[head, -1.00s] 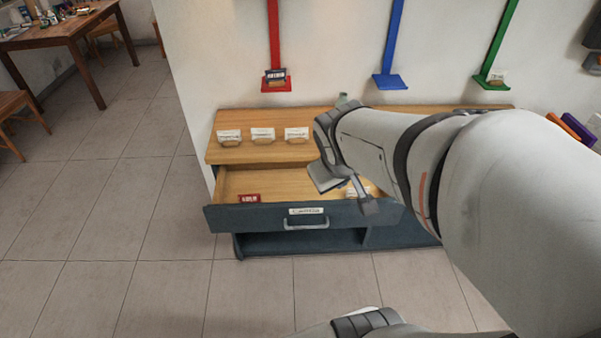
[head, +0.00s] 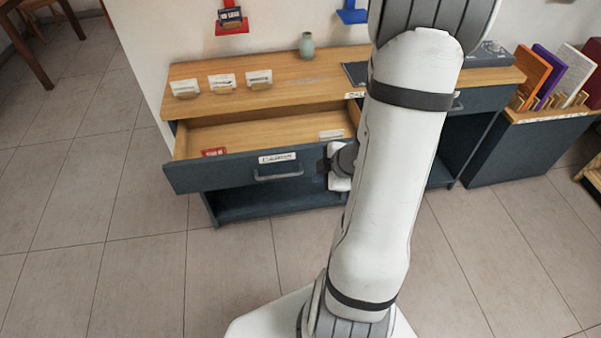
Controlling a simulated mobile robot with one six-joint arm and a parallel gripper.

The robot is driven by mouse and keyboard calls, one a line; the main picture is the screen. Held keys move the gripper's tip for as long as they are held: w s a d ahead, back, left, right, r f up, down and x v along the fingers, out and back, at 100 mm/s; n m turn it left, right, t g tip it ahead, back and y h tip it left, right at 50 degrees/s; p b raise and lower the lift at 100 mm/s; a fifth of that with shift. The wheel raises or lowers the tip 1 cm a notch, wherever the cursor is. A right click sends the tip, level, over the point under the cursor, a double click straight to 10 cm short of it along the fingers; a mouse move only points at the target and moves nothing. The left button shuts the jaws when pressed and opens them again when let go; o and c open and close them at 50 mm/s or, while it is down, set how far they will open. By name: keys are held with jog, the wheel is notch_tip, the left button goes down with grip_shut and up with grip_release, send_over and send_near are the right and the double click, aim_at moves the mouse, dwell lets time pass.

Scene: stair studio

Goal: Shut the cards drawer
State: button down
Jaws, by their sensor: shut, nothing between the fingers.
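The cards drawer has a dark blue front (head: 222,175), a white label (head: 277,157) and a grey bar handle (head: 278,176). It stands pulled out from the wood-topped cabinet (head: 290,92), its wooden inside showing. A red card (head: 214,152) and a white card (head: 331,133) lie in it. My gripper (head: 324,170) is low, at the right part of the drawer front, right of the handle. It is shut and empty. My arm hides part of it and the drawer's right end. I cannot tell whether it touches the front.
Several white cards in holders (head: 219,82) and a small green vase (head: 306,45) stand on the cabinet top. To the right is a rack with orange, purple and white boards (head: 556,78). A red wall shelf (head: 232,28) hangs above. The tiled floor (head: 130,255) in front is clear.

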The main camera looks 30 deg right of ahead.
jog(key=w+a+f+b, duration=0.1)
jog(key=w+f, duration=0.7)
jog(key=shift+w+f, duration=0.2)
jog(key=shift+f, duration=0.05)
